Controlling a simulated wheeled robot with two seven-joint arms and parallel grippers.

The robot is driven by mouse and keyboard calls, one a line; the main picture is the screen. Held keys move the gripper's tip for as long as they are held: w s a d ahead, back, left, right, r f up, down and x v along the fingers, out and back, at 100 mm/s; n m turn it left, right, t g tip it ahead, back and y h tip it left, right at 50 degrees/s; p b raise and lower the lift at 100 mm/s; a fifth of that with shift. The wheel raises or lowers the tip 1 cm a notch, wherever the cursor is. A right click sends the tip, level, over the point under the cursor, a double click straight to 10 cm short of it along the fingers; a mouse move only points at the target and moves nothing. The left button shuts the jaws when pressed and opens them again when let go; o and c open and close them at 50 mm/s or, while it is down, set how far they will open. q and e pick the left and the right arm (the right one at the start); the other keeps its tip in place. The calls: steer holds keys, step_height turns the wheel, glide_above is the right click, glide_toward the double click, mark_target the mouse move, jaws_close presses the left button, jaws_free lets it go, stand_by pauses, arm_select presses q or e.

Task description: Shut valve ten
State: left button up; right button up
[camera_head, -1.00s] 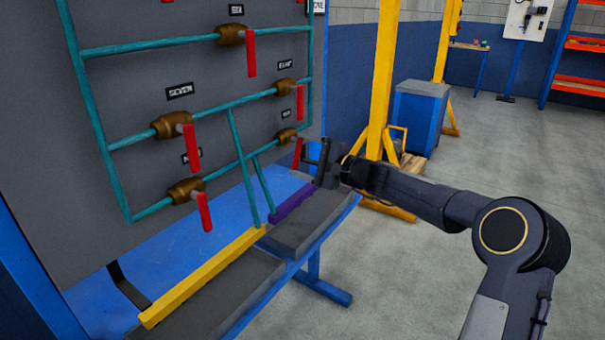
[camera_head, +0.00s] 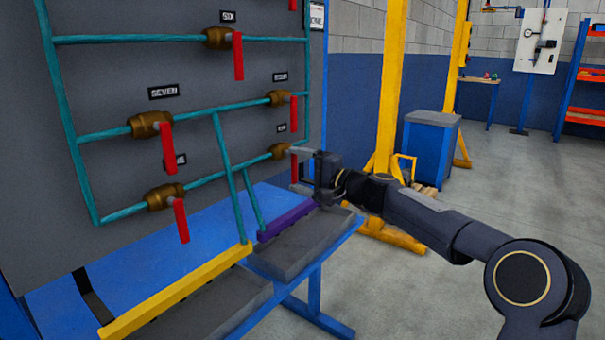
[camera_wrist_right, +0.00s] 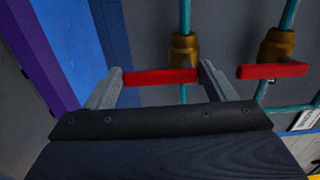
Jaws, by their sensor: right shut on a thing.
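The lower-right valve, with a brass body (camera_head: 279,151) and red handle (camera_head: 294,163), sits on a teal pipe on the grey panel. The small label above it (camera_head: 282,127) is too blurred to read. My right gripper (camera_head: 297,170) is at this handle, shut on it. In the right wrist view the red handle (camera_wrist_right: 160,76) spans between my two fingers (camera_wrist_right: 160,88), crosswise to its pipe, with the brass body (camera_wrist_right: 183,47) beside it. In the head view the handle hangs down, partly hidden by my fingers. My left gripper is not in view.
A neighbouring valve's red handle (camera_wrist_right: 272,70) lies close to my right finger. Other valves with hanging red handles, such as seven (camera_head: 168,148), are on the panel (camera_head: 110,85). A blue bench with grey trays (camera_head: 300,245) and purple and yellow bars (camera_head: 175,292) stands below.

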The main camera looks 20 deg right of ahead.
steer(key=o, duration=1.4)
steer(key=shift+s+d, duration=0.1)
steer(key=v, duration=0.7)
steer(key=shift+s+d, duration=0.15)
steer(key=shift+s, duration=0.1)
